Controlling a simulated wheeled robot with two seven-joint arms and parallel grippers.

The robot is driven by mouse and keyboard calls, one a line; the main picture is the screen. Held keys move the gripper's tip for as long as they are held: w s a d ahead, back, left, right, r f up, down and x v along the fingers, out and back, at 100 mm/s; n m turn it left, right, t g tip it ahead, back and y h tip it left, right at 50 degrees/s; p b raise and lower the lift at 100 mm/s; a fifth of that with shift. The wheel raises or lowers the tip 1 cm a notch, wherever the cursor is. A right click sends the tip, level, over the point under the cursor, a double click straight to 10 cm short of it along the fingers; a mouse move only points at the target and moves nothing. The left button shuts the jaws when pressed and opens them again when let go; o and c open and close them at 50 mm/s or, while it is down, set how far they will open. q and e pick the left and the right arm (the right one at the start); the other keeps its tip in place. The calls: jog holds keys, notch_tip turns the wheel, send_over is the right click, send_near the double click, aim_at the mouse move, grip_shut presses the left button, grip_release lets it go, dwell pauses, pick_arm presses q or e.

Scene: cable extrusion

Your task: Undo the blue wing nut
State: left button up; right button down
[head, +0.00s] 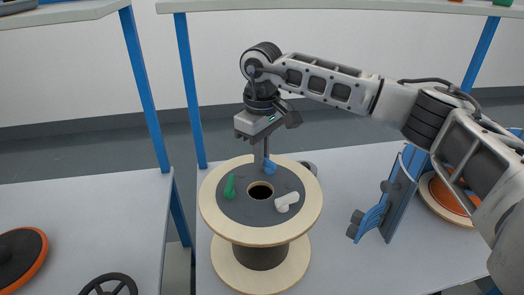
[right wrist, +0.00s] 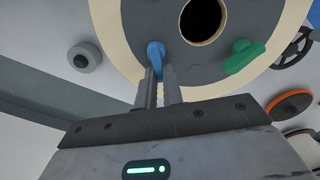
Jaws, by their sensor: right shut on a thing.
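A cable spool (head: 211,207) with wooden flanges stands on the table, a dark grey disc on its top around a central hole. The blue wing nut (head: 270,166) sits at the back of the disc. It also shows in the right wrist view (right wrist: 156,54). My right gripper (head: 264,163) reaches down from above and is shut on the blue wing nut, its fingers (right wrist: 160,85) around the nut's near wing. A green wing nut (head: 229,187) lies at the left of the disc and a white one (head: 287,201) at the right. My left gripper is not in view.
A blue and grey bracket-like stand (head: 392,197) is on the table right of the spool, beside a wooden disc with an orange centre (head: 449,196). A small grey round part (head: 310,167) sits just behind the spool. Blue shelf posts (head: 190,90) rise behind. A left table (head: 100,220) holds dark wheels.

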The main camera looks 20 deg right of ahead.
jog(key=c, duration=1.5)
grip_release()
pick_arm(q)
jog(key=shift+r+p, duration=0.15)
jog(key=shift+p, duration=0.4)
pick_arm(e)
notch_tip(320, 180, up, 16)
jog(key=shift+r, duration=0.1)
